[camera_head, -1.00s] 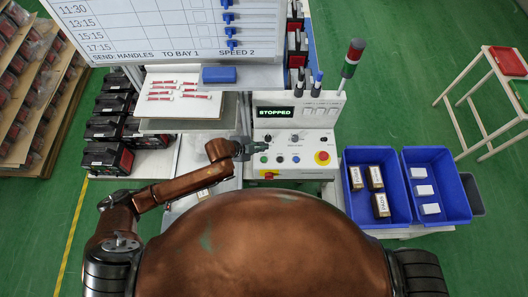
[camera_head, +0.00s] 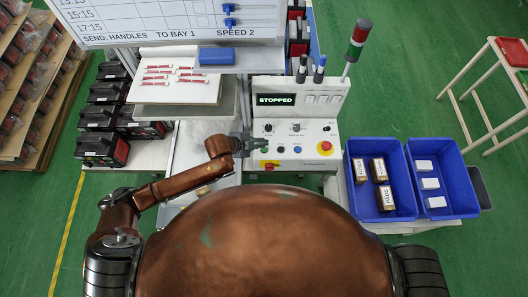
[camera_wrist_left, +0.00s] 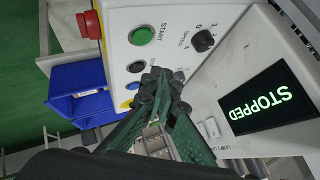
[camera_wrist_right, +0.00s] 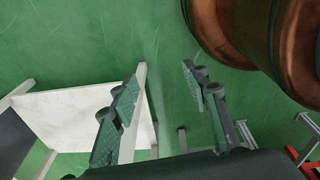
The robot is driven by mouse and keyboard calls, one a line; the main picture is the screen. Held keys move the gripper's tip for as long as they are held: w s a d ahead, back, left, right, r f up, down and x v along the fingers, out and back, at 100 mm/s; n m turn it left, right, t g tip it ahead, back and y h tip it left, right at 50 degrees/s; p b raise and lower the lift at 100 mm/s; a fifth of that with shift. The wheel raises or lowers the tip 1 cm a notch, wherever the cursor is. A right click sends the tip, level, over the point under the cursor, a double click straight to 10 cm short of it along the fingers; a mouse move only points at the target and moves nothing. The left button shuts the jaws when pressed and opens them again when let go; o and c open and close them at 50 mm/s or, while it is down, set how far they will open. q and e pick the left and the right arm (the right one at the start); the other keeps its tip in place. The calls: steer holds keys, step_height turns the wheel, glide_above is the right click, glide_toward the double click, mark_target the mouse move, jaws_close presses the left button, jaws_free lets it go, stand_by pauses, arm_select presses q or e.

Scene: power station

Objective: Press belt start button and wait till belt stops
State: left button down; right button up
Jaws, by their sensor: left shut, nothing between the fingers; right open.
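The control panel (camera_head: 318,133) has a display (camera_head: 276,99) reading STOPPED. In the left wrist view the green START button (camera_wrist_left: 141,35) is in plain sight, with a dark button (camera_wrist_left: 137,66) and a blue button (camera_wrist_left: 131,86) in a row beside it. My left gripper (camera_head: 257,144) is at the left side of the panel; in the left wrist view its shut, empty fingertips (camera_wrist_left: 160,88) are over the panel, apart from START in the picture. Contact with the panel cannot be told. My right gripper (camera_wrist_right: 163,92) is open and empty, away from the panel.
A red emergency stop (camera_head: 325,147) is at the panel's right; a speed knob (camera_wrist_left: 203,41) is near the display. A signal tower (camera_head: 356,43) rises behind. Blue bins (camera_head: 361,206) with boxes stand right. A shelf (camera_head: 190,92) with red-white parts is left.

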mark_target(263, 150)
arm_select(q)
steer(key=shift+f+b, duration=0.45)
steer(key=shift+f, duration=1.05)
arm_select(e)
steer(key=shift+s+f, duration=0.7)
steer(key=shift+f, duration=0.3)
steer(key=shift+w, duration=0.25)
arm_select(q)
steer(key=shift+f, duration=0.1)
steer(key=shift+f, duration=0.35)
